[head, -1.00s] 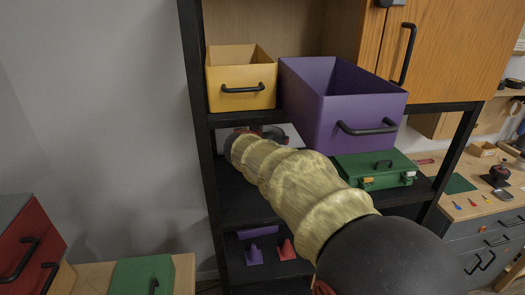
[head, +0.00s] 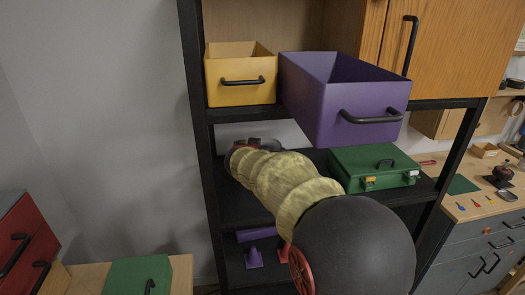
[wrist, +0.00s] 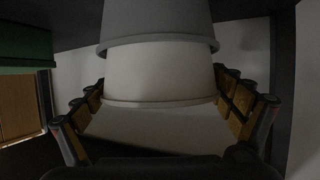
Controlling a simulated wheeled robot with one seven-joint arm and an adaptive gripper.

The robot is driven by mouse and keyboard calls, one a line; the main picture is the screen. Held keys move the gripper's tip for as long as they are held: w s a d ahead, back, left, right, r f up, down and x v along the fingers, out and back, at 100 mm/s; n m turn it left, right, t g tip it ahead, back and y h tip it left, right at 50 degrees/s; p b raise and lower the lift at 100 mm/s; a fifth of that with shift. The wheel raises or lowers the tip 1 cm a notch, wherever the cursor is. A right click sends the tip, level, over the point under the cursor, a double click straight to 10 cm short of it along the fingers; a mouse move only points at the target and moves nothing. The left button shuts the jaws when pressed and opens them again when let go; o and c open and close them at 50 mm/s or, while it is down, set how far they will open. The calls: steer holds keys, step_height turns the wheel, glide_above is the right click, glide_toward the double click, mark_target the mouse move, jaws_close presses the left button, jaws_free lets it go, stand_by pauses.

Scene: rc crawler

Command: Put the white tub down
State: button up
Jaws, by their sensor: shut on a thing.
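The white tub (wrist: 160,72) is between the fingers of my gripper (wrist: 160,88) in the wrist view. It has a pale body with a grey band and rim above. My gripper is shut on it, with a black and yellow finger on each side. In the head view my gripper (head: 256,146) is inside the shelf bay below the purple bin, at the far end of my arm. The tub cannot be made out there. Whether its base touches the shelf (head: 238,205) cannot be told.
A green case (head: 374,168) stands on the same shelf, right of my arm. The purple bin (head: 362,108) and yellow bin (head: 238,82) are on the shelf above. Black shelf posts (head: 197,130) bound the bay. Purple (head: 254,258) cones stand on the lower shelf.

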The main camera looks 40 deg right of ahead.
steer(key=shift+f, duration=0.15)
steer(key=o, duration=0.9)
steer(key=shift+r, duration=0.2)
steer(key=shift+s+a+r, duration=0.15)
steer(key=shift+a+r, duration=0.05)
steer(key=shift+a, duration=0.1)
steer(key=shift+p+v, duration=1.1)
steer(key=shift+v, duration=4.65)
